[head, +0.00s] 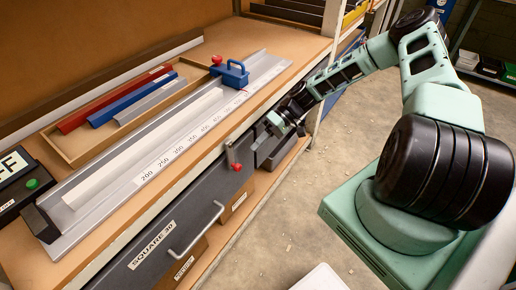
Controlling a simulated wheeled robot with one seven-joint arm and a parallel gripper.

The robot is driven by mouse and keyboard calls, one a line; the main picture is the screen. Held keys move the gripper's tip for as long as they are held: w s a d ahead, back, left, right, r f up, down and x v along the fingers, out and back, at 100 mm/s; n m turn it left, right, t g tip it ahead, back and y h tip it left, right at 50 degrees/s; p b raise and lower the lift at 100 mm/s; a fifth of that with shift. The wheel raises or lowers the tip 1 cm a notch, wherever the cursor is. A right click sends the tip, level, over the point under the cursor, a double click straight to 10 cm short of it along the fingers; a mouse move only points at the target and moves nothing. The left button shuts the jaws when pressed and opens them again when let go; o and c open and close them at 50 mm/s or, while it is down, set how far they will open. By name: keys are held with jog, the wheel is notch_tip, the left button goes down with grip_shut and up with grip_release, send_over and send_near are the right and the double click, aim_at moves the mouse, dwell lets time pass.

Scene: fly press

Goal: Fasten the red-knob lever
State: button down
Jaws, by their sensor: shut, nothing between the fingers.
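A red knob (237,167) sits at the lower end of a short grey metal lever (231,152) at the upper right of the dark drawer front, just below the bench edge. A second red knob (217,60) sits on the left side of a blue block (231,74) on the long scaled rail. My gripper (270,127) is shut and empty. It appears just right of the hanging lever, near the bench's front edge, apart from both red knobs. I cannot tell its exact depth relative to the lever.
The silver rail (190,135) carries a number scale along the bench. A wooden tray (75,150) holds red, blue and grey bars. A box with a green button (25,180) is at far left. The drawer (155,245) has a metal handle (205,230). Concrete floor (310,215) lies open to the right.

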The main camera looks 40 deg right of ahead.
jog(key=v, duration=0.8)
jog(key=shift+d+b, duration=0.35)
jog(key=shift+b, duration=0.1)
jog(key=shift+f, duration=0.15)
jog(key=s+a+r+n+g+h+p, duration=0.15)
jog(key=s+a+r+h, duration=0.35)
jog(key=a, duration=0.5)
jog(key=s+a+r+n+g+h+p, duration=0.1)
jog(key=s+a+r+n+g+h, duration=0.15)
jog(key=a+r, duration=0.65)
jog(key=s+a+r+t+h, duration=0.1)
jog(key=s+a+r, duration=0.2)
jog(key=s, duration=0.2)
jog(key=s+a+r+t+h+p, duration=0.1)
jog(key=s+a+r, duration=0.2)
jog(key=s, duration=0.3)
jog(key=s+a+r+t+h, duration=0.1)
jog(key=s+a+r+t, duration=0.1)
jog(key=s, duration=0.4)
notch_tip(320, 180, up, 3)
jog(key=shift+a+f+n+p, duration=0.2)
jog(key=shift+a+n+p, duration=0.2)
jog(key=shift+a, duration=0.3)
